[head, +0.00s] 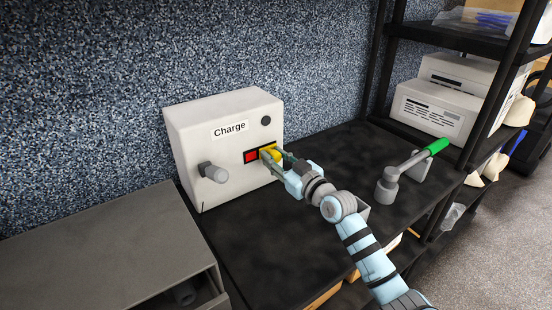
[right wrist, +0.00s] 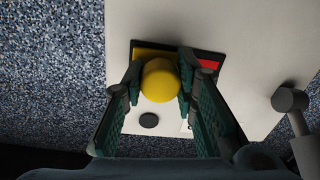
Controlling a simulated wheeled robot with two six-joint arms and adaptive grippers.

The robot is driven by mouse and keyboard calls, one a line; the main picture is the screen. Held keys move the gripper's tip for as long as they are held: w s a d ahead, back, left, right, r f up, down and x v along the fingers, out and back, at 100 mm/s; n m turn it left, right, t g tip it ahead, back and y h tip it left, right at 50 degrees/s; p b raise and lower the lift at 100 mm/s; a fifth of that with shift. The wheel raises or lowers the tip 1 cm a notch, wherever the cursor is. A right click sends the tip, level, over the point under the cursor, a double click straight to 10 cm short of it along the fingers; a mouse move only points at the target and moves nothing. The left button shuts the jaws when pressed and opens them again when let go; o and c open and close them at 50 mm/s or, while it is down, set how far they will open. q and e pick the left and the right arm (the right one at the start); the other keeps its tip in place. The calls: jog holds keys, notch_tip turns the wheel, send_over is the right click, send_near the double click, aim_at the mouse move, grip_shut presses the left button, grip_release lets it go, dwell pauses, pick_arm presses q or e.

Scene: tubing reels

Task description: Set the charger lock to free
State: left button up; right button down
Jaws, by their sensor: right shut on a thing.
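The charger (head: 212,172) is a white box labelled "Charge" against the blue speckled wall. Its front has a dark slot with a red patch (head: 251,157) at the left and a yellow knob (head: 272,153) at the right. My right gripper (head: 270,154) is shut on the yellow knob. In the right wrist view the knob (right wrist: 160,80) sits between the two green finger pads (right wrist: 160,88). A yellow patch and the red patch (right wrist: 207,66) show at the two sides of the slot there. My left gripper is not in view.
A grey peg (head: 213,173) sticks out of the charger's front left. A grey lever with a green handle (head: 436,147) stands on the black table (head: 290,245) to the right. A grey cabinet (head: 100,245) is at the left. White boxes (head: 435,110) sit on the right shelf.

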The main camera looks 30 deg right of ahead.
aim_at(251, 156)
jog(key=shift+s+a+r+p, duration=0.15)
jog(key=shift+a+p, duration=0.4)
jog(key=shift+a, duration=0.5)
jog(key=shift+s+a+f+p, duration=0.15)
jog(key=shift+a+p, duration=0.4)
jog(key=shift+a, duration=0.5)
jog(key=shift+f, duration=0.1)
jog(key=c, duration=1.6)
grip_release()
jog(key=shift+c, duration=0.2)
jog(key=o, duration=0.3)
jog(key=shift+o, duration=0.5)
jog(key=shift+a, duration=0.2)
jog(key=s+d, duration=0.2)
jog(key=s, duration=1)
jog(key=shift+w, duration=0.1)
jog(key=shift+d, duration=0.1)
